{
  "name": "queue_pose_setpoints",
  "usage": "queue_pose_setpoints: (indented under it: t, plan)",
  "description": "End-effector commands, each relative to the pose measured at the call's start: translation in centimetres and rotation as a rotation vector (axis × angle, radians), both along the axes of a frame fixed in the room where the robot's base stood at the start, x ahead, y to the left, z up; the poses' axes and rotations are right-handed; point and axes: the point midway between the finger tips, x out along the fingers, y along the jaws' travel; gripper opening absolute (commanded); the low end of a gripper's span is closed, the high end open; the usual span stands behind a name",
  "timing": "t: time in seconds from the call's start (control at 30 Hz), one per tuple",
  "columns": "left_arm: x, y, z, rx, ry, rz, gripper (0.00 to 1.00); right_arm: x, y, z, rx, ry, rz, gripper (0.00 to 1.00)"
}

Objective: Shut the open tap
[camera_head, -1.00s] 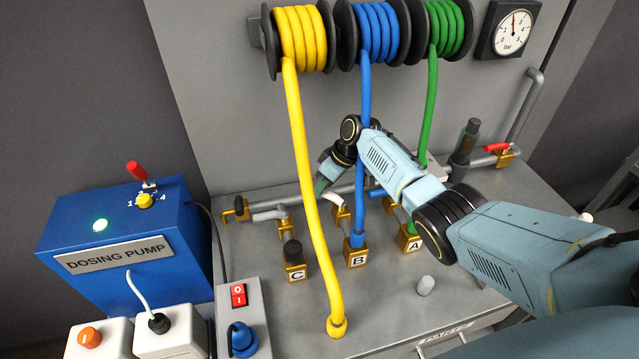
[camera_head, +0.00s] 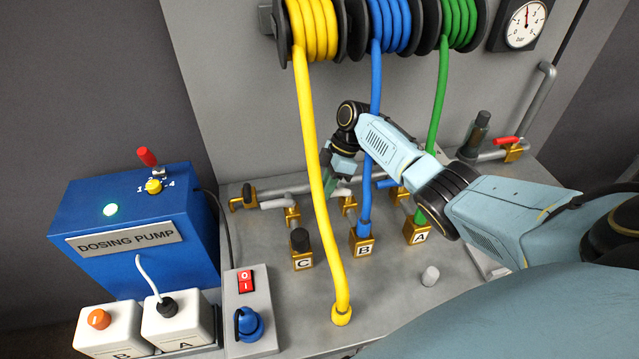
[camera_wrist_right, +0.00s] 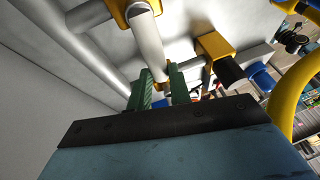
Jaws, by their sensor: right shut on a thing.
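My right gripper (camera_head: 343,188) reaches down behind the yellow hose to the tap of branch B (camera_head: 348,206), just behind the block marked B (camera_head: 363,250). Its green fingers (camera_wrist_right: 161,90) are shut on the tap's handle, which the fingers mostly hide; brass shows between them in the wrist view. The tap of branch C has a pale handle (camera_head: 275,203) lying along the pipe. The tap of branch A has a blue handle (camera_head: 388,183), partly hidden by my arm. My left gripper is not in view.
The yellow hose (camera_head: 318,190) hangs in front of my right gripper. The blue hose (camera_head: 368,180) and green hose (camera_head: 434,130) run down close by. A red-handled valve (camera_head: 507,142) stands at right. The blue dosing pump (camera_head: 125,215) and a switch box (camera_head: 250,300) stand at left.

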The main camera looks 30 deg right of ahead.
Motion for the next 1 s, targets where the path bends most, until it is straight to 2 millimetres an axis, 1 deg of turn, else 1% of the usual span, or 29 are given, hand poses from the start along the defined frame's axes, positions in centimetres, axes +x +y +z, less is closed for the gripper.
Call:
queue_pose_setpoints:
  t: [0.2, 0.63, 0.67, 0.8, 1.0]
  plan:
    - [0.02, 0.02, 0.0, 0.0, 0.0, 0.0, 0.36, -0.45, -0.24, -0.04, 0.001, 0.0, 0.033, 0.0]
    - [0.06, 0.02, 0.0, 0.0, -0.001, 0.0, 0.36, -0.57, -0.27, -0.07, 0.0, 0.002, 0.042, 0.0]
    - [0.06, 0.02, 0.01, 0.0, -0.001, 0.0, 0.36, -0.58, -0.26, -0.08, -0.001, 0.003, 0.042, 0.24]
    - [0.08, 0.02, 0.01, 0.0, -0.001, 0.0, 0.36, -0.55, -0.27, -0.06, 0.0, 0.002, 0.041, 0.41]
    - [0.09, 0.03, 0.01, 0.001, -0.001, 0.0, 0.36, -0.51, -0.29, -0.04, 0.0, 0.001, 0.038, 0.41]
